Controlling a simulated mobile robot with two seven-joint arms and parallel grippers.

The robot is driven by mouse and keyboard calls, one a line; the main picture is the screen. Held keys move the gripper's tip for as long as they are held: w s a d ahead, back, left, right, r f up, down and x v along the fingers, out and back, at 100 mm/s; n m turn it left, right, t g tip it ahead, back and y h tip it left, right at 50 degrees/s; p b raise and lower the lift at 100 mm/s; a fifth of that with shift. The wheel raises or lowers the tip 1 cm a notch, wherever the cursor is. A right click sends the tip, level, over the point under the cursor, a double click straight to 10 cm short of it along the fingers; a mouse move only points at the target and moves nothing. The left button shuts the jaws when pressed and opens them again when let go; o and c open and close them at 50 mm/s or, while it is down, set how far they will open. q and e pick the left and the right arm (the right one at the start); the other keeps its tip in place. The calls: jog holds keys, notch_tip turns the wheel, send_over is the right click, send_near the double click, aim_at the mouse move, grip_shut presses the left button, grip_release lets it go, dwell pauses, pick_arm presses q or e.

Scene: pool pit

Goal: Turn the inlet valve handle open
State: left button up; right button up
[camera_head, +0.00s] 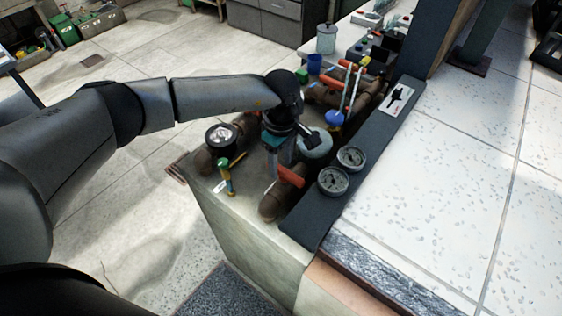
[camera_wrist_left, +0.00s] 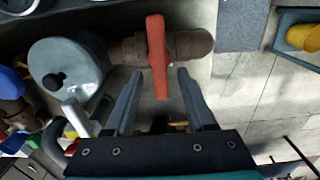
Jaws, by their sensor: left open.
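A red-orange valve handle (camera_head: 291,176) sits on a brown pipe fitting near the front end of the pipework. My left gripper (camera_head: 284,158) reaches down over it from the left in the head view, its fingers partly hidden. In the left wrist view the handle (camera_wrist_left: 156,50) points toward me, and its near end lies between the two fingertips of my left gripper (camera_wrist_left: 159,73). The fingers are open, with a visible gap on both sides of the handle. Whether this handle is the inlet one is not marked. My right gripper is not in view.
A grey rounded housing (camera_wrist_left: 66,68) stands close beside the handle. Two round gauges (camera_head: 333,181) lie on the dark ledge to the right. A black gauge (camera_head: 221,138) and a yellow-green tool (camera_head: 226,176) are left of the gripper. More red-handled pipework (camera_head: 350,66) lies behind.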

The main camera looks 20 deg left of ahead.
pick_arm(q)
jog(key=shift+f, duration=0.6)
grip_shut()
